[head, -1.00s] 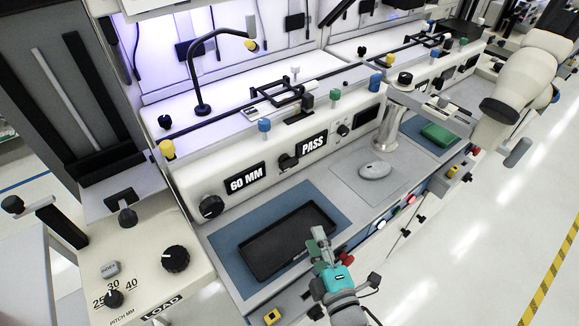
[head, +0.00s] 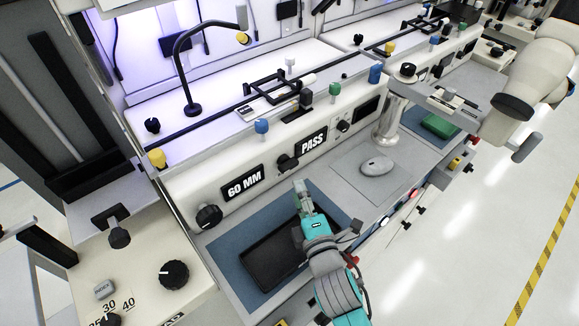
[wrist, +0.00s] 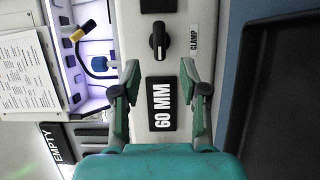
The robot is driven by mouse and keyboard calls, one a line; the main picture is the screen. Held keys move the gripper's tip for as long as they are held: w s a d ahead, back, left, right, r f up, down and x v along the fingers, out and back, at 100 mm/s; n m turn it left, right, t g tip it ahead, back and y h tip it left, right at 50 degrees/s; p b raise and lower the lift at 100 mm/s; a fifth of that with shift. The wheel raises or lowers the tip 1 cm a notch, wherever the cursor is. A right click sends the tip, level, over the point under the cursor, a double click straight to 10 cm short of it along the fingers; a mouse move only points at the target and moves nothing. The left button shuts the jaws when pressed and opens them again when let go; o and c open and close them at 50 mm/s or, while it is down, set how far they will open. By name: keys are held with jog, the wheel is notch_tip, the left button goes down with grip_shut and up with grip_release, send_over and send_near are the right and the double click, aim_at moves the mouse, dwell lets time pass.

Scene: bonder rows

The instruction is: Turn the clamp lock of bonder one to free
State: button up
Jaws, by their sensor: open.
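The clamp lock is a black knob (head: 287,163) on the white front panel of the near bonder, between the "60 MM" display (head: 243,182) and the "PASS" display (head: 311,143). In the wrist view the knob (wrist: 159,42) is beyond the fingertips, its bar lying along the panel's length. The word "CLAMP" (wrist: 193,38) is printed beside it; no position marks are readable. My gripper (head: 299,187) is in front of the panel, above the tray, just below the knob in the picture. In the wrist view my gripper (wrist: 158,68) is open and empty, apart from the knob.
A black tray (head: 262,272) lies on a blue mat below my arm. A larger black dial (head: 208,216) is left of the "60 MM" display. Blue (head: 261,127) and green (head: 306,93) knobs stand on the panel's top. A grey mouse (head: 377,166) lies to the right.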

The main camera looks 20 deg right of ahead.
aim_at(290, 169)
jog(key=w, duration=0.8)
jog(key=shift+d, duration=0.3)
grip_shut()
